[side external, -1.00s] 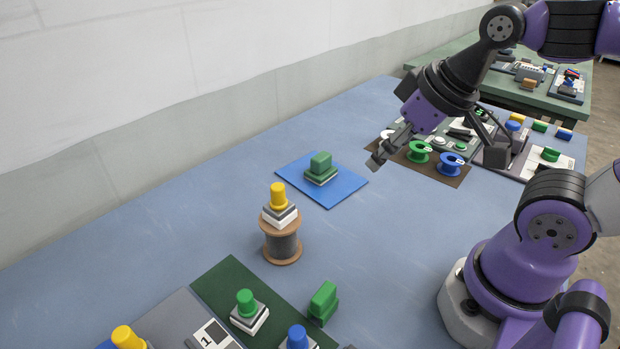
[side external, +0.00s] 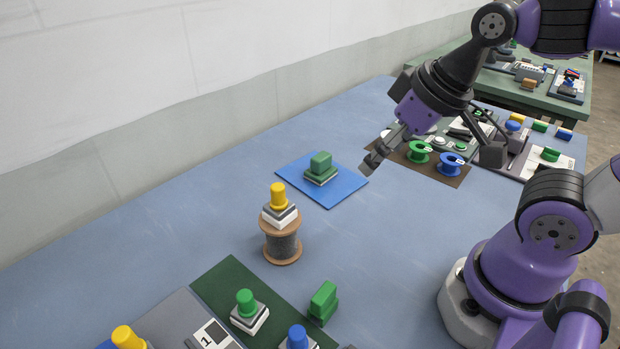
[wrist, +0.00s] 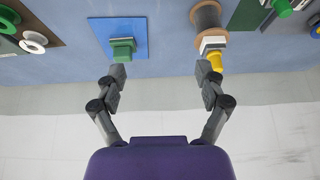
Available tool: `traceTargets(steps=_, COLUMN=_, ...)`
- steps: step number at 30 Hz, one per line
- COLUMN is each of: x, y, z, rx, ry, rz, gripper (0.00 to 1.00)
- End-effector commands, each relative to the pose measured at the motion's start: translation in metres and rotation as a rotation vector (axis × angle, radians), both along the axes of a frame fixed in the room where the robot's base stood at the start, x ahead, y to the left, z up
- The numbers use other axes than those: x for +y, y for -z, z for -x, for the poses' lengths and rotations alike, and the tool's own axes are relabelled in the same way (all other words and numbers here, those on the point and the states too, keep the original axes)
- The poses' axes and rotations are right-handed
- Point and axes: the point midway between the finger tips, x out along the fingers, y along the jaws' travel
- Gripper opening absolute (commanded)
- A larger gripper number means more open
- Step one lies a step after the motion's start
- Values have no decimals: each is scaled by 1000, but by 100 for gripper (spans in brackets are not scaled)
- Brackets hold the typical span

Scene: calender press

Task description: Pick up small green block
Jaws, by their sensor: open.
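A small green block (side external: 320,161) sits on top of a stack of thin white and green plates on a blue mat (side external: 333,193); in the wrist view the green block (wrist: 122,50) is left of centre, just beyond the left fingertip. My gripper (side external: 372,163) is above the table, to the right of the blue mat in the side view. In the wrist view my gripper (wrist: 160,68) has its fingers wide apart, with nothing between them.
A wooden spool (side external: 283,244) carries a stacked yellow-topped piece (side external: 278,196). Green (side external: 418,152) and blue (side external: 452,164) spools lie on a brown mat at the back right. A green-knobbed piece (side external: 246,303) stands on the dark green mat (side external: 225,283). The left table area is clear.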

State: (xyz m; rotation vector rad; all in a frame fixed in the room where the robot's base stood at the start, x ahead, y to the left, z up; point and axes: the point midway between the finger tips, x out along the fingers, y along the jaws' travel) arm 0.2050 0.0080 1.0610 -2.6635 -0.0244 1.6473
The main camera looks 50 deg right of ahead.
Motion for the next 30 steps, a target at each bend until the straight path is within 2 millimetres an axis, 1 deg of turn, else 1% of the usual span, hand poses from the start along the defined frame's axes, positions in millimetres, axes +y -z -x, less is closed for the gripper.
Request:
traceTargets(steps=2, x=21, y=5, z=-3, rx=72, ry=-32, rz=-24, gripper=83)
traceTargets(steps=5, x=58, y=14, z=-4, rx=199, ry=-63, rz=-44, gripper=83)
traceTargets(steps=6, x=74, y=18, z=-2, rx=249, ry=-71, rz=-44, gripper=83)
traceTargets(steps=9, x=108, y=29, z=5, rx=358, ry=-83, rz=-19, gripper=83)
traceTargets(steps=12, x=132, y=38, z=15, rx=426, ry=-83, rz=13, gripper=83)
traceTargets(steps=16, x=144, y=50, z=21, rx=464, ry=-76, rz=39, gripper=83)
traceTargets(steps=21, x=144, y=78, z=22, rx=470, ry=-74, rz=42, gripper=83)
traceTargets(steps=24, x=145, y=90, z=21, rx=467, ry=-73, rz=40, gripper=83)
traceTargets(steps=28, x=145, y=101, z=20, rx=466, ry=-74, rz=39, gripper=83)
traceTargets(steps=30, x=145, y=110, z=19, rx=467, ry=-73, rz=40, gripper=83)
